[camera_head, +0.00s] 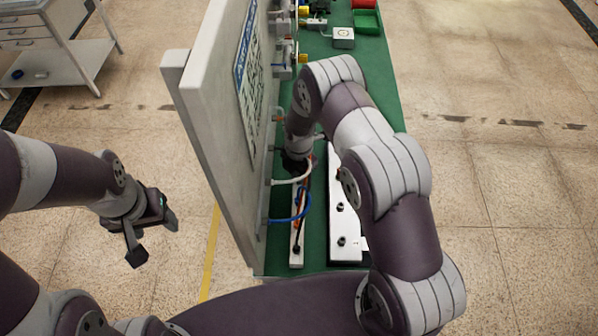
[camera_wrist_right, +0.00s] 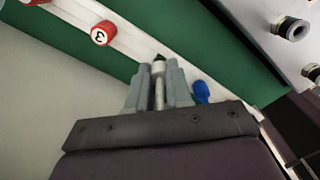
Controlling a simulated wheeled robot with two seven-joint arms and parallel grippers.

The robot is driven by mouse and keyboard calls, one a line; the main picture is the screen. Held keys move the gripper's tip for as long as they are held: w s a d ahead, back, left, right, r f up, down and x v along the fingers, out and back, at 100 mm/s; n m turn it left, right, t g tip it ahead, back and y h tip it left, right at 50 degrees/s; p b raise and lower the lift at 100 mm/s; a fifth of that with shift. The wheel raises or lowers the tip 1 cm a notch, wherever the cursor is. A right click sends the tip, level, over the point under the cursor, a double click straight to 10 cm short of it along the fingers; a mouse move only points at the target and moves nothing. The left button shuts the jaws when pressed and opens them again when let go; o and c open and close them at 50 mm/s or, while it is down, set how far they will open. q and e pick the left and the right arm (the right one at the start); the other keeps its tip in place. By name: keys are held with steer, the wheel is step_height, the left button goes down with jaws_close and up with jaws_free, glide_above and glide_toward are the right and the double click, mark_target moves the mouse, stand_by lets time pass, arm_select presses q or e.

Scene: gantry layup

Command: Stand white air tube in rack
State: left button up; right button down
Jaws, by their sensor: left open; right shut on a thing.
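The white air tube (camera_head: 294,180) bows out from the upright panel in the head view, and its end is near my right gripper. In the right wrist view my right gripper (camera_wrist_right: 158,82) is shut on the white tube (camera_wrist_right: 159,92), which shows between the fingers. A pale narrow strip (camera_head: 296,256), which looks like the rack, lies along the bench beside the panel. It also shows in the wrist view (camera_wrist_right: 133,38), beyond the fingertips. Whether the tube touches it is unclear. My left gripper (camera_head: 154,237) is open and empty, off the bench to the left.
A blue tube (camera_head: 290,218) loops beside the strip; a blue end (camera_wrist_right: 201,92) shows right of the fingers. A white block (camera_head: 345,222) with black fittings stands right. The upright panel (camera_head: 225,110) bounds the left.

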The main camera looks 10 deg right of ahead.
steer(key=shift+f+b, duration=0.7)
steer(key=shift+f, duration=0.2)
steer(key=c, duration=1)
jaws_free()
steer(key=shift+o, duration=0.2)
step_height(320, 180, up, 13)
steer(key=b, duration=0.3)
steer(key=shift+f+b, duration=0.1)
steer(key=shift+b, duration=0.25)
